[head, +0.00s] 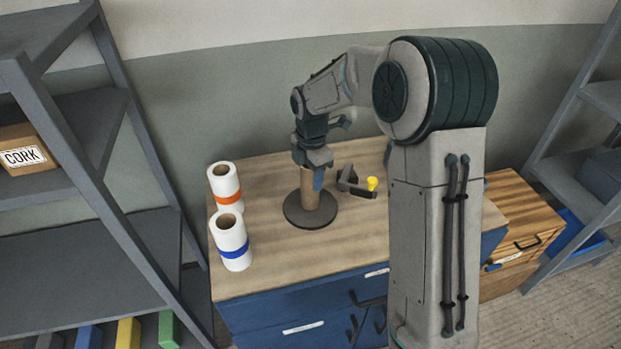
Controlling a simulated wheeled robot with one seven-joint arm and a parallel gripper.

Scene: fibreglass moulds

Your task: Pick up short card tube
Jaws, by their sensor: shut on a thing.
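The short card tube (309,190) is brown and upright. It stands at a dark round base (297,216) on the wooden top of a blue cabinet; I cannot tell whether it touches the base. My gripper (311,176) points down from above and is shut on the upper part of the tube. The fingers hide the tube's top end.
Two white rolls, one with an orange band (224,188) and one with a blue band (231,240), stand left of the tube. A dark bracket with a yellow knob (372,184) lies close on the right. The cabinet top (265,275) is clear in front. Grey shelving (65,240) stands left.

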